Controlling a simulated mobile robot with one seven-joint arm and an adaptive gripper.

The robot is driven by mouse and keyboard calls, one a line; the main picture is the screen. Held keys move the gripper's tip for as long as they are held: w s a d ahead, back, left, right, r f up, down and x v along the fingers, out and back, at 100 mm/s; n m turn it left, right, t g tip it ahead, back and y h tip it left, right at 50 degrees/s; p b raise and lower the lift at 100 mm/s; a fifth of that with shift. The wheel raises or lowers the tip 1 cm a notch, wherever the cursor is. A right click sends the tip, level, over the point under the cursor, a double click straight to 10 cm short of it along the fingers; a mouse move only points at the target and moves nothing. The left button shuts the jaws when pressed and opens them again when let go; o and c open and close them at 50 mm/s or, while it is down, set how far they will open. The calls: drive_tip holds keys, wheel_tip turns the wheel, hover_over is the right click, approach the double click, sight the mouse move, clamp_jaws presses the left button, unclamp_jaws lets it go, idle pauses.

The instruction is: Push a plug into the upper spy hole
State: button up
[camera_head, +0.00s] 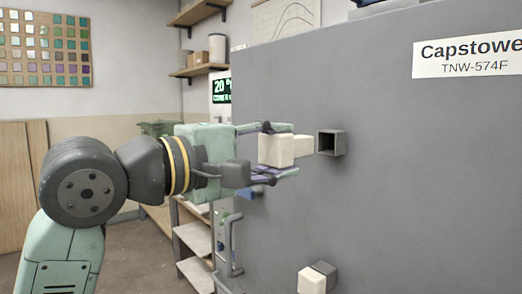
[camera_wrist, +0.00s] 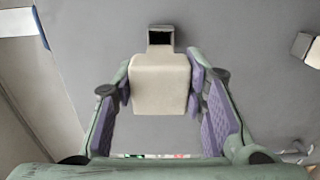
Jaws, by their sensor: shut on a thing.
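The upper spy hole (camera_head: 331,142) is a dark square opening in a short grey sleeve standing out from the kiln's grey face. It also shows in the wrist view (camera_wrist: 160,37), just beyond the plug. My gripper (camera_head: 277,152) is shut on a cream block-shaped plug (camera_head: 275,150), with a finger on each side of it. The plug's narrower end (camera_head: 304,147) points at the hole and looks a little short of it in the head view.
A second cream plug (camera_head: 311,279) sits at a lower grey sleeve (camera_head: 324,268), low on the kiln face (camera_head: 430,190). A shelf rack (camera_head: 195,240) stands left of the kiln, below my arm. Wall shelves (camera_head: 200,70) are behind.

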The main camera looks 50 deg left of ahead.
sight(311, 145)
drive_tip(key=shift+w+d, duration=0.1)
drive_tip(key=shift+w, duration=1.25)
drive_tip(key=shift+w+d, duration=0.1)
drive_tip(key=shift+d, duration=0.1)
drive_tip(key=shift+w, duration=0.35)
drive_tip(key=shift+w+d+b, duration=0.1)
drive_tip(key=shift+w+b, duration=0.25)
drive_tip(key=shift+w, duration=0.45)
drive_tip(key=shift+w, duration=0.2)
drive_tip(key=shift+w, duration=0.8)
drive_tip(key=shift+w+d, duration=0.1)
drive_tip(key=shift+w, duration=0.05)
drive_tip(key=shift+w, duration=0.5)
